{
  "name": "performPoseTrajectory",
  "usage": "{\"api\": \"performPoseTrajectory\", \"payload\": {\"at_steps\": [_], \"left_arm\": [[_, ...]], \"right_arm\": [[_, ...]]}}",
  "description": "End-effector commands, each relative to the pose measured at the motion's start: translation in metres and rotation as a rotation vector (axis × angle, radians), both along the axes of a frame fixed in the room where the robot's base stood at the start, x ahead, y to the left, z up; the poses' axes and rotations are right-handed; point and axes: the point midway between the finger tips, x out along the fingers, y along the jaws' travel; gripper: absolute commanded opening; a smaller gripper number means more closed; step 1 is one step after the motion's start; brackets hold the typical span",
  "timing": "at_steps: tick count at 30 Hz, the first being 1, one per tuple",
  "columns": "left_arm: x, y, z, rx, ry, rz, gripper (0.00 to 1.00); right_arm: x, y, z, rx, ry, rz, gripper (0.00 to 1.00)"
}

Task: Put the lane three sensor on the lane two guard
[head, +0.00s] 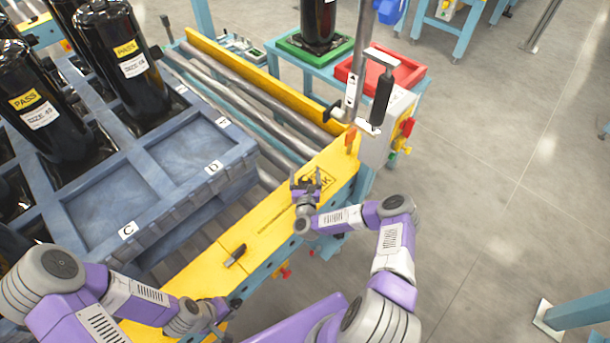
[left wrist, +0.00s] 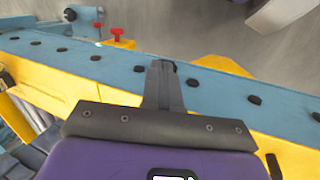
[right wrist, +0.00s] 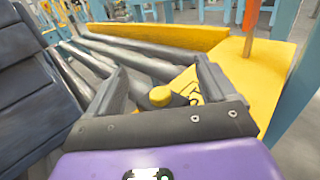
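The near yellow guard (head: 215,275) runs along the conveyor's front side. A small dark part (head: 236,256) lies on it; I cannot tell whether it is one of the sensors. My right gripper (head: 304,178) is above the guard's far part, with its fingers apart. In the right wrist view, a small part with a round yellow cap and a dark body (right wrist: 160,96) shows between the open fingers (right wrist: 160,85); contact is not visible. My left gripper (head: 218,312) is low at the guard's near end. Its fingers are together and look empty in the left wrist view (left wrist: 164,80).
A blue pallet (head: 180,205) with black compressors (head: 120,60) stands on the rollers at left. A far yellow guard (head: 260,85) lies beyond the rollers. A post with a grey box (head: 380,140) stands beyond my right gripper. Green (head: 315,50) and red (head: 400,72) trays are behind.

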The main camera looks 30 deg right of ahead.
Motion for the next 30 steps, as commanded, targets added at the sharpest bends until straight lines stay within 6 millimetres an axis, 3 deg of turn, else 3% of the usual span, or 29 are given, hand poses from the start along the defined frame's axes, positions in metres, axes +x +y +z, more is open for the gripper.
{"api": "performPoseTrajectory", "payload": {"at_steps": [12,24,30], "left_arm": [[0.000,0.000,0.006,0.000,0.000,0.000,0.00],[0.000,0.000,0.028,0.000,0.000,0.000,0.00],[0.000,0.000,0.033,0.000,0.000,0.000,0.00]], "right_arm": [[0.000,0.000,0.005,0.000,0.000,0.000,0.89],[-0.074,0.035,0.004,0.004,0.004,0.001,0.89],[-0.100,0.048,0.004,0.001,0.002,0.000,0.89]]}}
